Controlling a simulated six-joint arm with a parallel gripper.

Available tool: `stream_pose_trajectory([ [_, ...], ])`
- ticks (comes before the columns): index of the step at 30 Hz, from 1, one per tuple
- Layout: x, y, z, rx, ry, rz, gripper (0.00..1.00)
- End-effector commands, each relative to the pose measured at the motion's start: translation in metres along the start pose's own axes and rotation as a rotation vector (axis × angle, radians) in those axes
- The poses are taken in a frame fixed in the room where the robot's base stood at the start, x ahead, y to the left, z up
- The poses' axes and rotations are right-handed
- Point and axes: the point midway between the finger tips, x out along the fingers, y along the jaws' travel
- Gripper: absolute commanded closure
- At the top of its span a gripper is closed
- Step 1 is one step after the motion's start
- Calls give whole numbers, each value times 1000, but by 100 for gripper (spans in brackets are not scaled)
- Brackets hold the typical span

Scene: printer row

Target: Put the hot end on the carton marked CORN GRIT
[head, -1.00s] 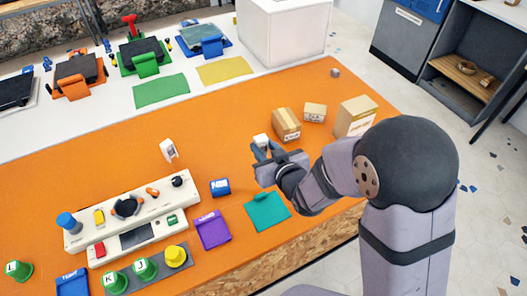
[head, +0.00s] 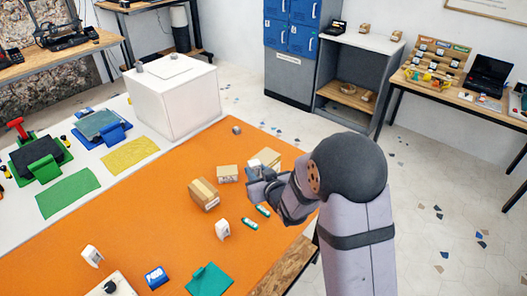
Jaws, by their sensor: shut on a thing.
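My gripper (head: 257,178) is at the right end of the orange table, by the cartons. It is shut on a small pale piece (head: 254,163), seemingly the hot end, mostly lost against the fingers. Three tan cartons stand here: a taped one (head: 203,193) left of my gripper, a small one (head: 227,174) close by on the left, and a larger one (head: 269,156) just behind my gripper, partly hidden by it. Their markings are too small to read, so I cannot tell which is CORN GRIT. I cannot tell whether the held piece touches the larger carton.
A white upright item (head: 222,229) and two small teal items (head: 249,224) lie on the table in front of my gripper. A large white box (head: 175,95) stands beyond the table at the left. The orange surface (head: 140,215) left of the cartons is mostly clear.

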Motion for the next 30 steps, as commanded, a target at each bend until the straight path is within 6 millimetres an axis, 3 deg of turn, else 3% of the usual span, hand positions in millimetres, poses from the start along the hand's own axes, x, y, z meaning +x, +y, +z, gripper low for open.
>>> stream_pose_trajectory([
  [1, 2, 24, -24, 4, 6, 15, 95],
  [3, 10, 49, -45, 1, 6, 15, 95],
  [8, 25, 77, -80, -15, 3, -24, 95],
  [21, 53, 70, -134, -68, 1, -156, 95],
  [30, 57, 72, -120, -49, -1, -122, 95],
])
